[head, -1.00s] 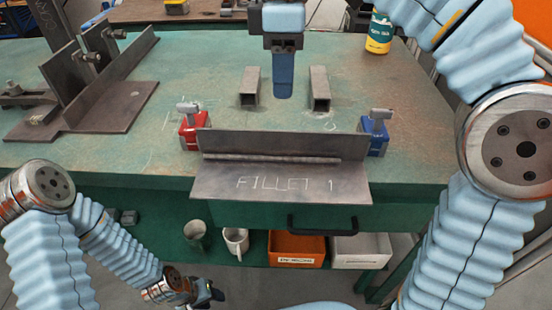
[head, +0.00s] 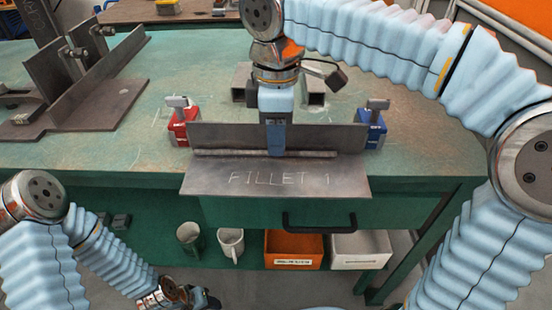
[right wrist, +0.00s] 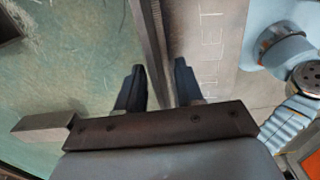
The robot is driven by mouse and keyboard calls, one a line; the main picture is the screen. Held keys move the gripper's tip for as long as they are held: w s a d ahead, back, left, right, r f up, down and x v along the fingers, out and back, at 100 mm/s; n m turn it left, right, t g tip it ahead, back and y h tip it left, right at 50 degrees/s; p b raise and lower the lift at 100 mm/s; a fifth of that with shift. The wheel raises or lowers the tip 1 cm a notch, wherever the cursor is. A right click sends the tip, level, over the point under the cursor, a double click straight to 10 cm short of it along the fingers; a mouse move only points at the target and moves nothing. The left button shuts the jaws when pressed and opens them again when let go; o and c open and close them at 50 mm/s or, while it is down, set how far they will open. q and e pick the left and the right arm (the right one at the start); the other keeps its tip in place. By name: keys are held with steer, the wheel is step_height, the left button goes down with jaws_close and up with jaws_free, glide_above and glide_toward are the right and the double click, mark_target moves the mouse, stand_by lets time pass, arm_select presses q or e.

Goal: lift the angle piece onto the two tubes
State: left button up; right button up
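The angle piece (head: 230,182) is grey steel, with a flat plate marked "FILLET 1" and an upright plate behind it. It lies at the bench's front edge, its flat plate jutting over. My right gripper (head: 276,152) points down at the middle of the upright plate. In the right wrist view its two fingers (right wrist: 158,88) stand apart, one on each side of the upright plate (right wrist: 150,35), with gaps visible. The two square tubes stand behind: left (head: 240,82), partly hidden by my right gripper, and right (head: 316,92). My left gripper (head: 205,299) is low at the bottom, its fingers unclear.
A red magnet block (head: 183,127) and a blue one (head: 372,128) stand at the ends of the upright plate. A steel fixture (head: 95,95) is at left. Cups and bins (head: 294,249) sit on the shelf below. The bench between fixture and tubes is clear.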

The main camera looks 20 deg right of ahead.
jaws_close()
stand_by(1.3)
steer(key=shift+r, duration=0.2)
